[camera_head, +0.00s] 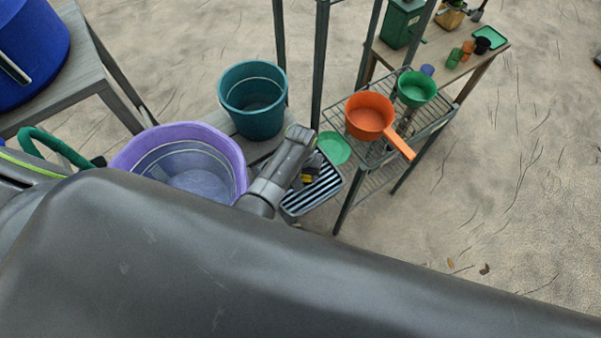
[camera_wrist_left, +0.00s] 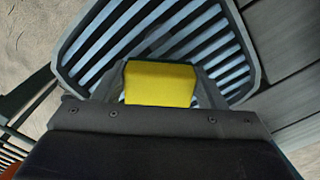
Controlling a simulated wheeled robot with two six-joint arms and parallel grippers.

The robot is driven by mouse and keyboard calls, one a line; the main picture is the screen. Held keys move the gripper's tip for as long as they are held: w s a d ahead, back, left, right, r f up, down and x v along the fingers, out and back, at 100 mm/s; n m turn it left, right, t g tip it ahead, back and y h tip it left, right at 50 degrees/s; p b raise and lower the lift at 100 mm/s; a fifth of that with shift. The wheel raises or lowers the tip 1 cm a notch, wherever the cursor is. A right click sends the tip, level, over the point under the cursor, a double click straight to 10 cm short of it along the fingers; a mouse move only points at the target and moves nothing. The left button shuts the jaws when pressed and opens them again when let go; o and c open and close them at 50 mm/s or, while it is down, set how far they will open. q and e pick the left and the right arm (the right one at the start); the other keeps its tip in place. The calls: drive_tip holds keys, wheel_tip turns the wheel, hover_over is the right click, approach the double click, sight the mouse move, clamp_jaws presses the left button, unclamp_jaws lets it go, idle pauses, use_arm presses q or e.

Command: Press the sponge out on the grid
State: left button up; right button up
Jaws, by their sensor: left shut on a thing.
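A yellow sponge (camera_wrist_left: 160,84) is between the fingers of my left gripper (camera_wrist_left: 160,90) in the left wrist view. The gripper is shut on it. Behind the sponge is the grid (camera_wrist_left: 95,45), a dark-framed tray with parallel bars. In the head view my left gripper (camera_head: 308,170) is over the grid (camera_head: 300,203), and a small bit of yellow shows there. I cannot tell whether the sponge touches the bars. My own arm covers the lower part of the head view. My right gripper is not in view.
A purple tub (camera_head: 200,140) and a teal bucket (camera_head: 254,115) stand left of the grid. A wire rack at the right holds an orange pan (camera_head: 368,112) and a green pot (camera_head: 416,88). A green plate (camera_head: 335,148) lies beside the grid.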

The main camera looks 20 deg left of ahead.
use_arm(q)
drive_tip(key=shift+s+f+b, duration=0.1)
drive_tip(key=shift+f+b, duration=0.25)
drive_tip(key=shift+f, duration=0.2)
idle(1.4)
drive_tip(key=shift+r, duration=0.1)
wheel_tip(320, 180, up, 7)
drive_tip(key=p, duration=0.8)
idle(0.3)
